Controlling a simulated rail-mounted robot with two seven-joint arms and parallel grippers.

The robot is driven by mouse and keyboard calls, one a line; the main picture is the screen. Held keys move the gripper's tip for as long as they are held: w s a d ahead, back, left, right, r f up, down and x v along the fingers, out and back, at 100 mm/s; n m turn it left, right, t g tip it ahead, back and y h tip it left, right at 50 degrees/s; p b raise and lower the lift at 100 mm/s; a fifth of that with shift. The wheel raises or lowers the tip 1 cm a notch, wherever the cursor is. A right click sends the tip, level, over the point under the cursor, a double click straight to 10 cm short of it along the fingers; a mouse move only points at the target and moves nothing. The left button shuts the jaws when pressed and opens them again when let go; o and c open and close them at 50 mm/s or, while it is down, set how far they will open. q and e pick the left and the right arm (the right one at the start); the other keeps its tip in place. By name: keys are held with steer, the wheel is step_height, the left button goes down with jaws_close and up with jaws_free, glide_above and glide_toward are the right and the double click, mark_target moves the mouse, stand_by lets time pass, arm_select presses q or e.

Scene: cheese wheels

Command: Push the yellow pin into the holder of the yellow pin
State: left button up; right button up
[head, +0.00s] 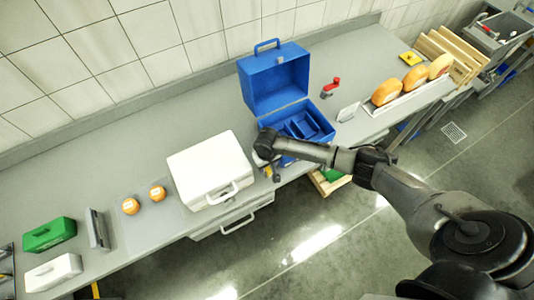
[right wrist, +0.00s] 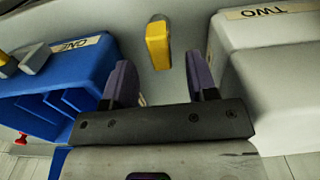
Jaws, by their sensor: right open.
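A yellow block-shaped piece, likely the yellow pin (right wrist: 158,47), shows ahead of my right gripper in the right wrist view. It lies between the lines of the two fingers (right wrist: 158,80), which are apart with nothing between them. In the head view my right gripper (head: 269,168) is low at the front of the bench, between the white case and the open blue box. A small yellow bit shows beside it. I cannot make out a separate holder, or how far the pin sits in one. My left gripper is not in view.
The blue box (head: 273,82), labelled ONE, and the white case (head: 208,168), labelled TWO, flank the gripper closely. Orange cheeses (head: 130,206) and a green box (head: 48,234) stand left. A red crank (head: 331,88) and cheese wheels (head: 413,78) stand right. The bench back is clear.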

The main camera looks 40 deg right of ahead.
step_height(320, 180, up, 10)
stand_by(0.4)
stand_by(0.5)
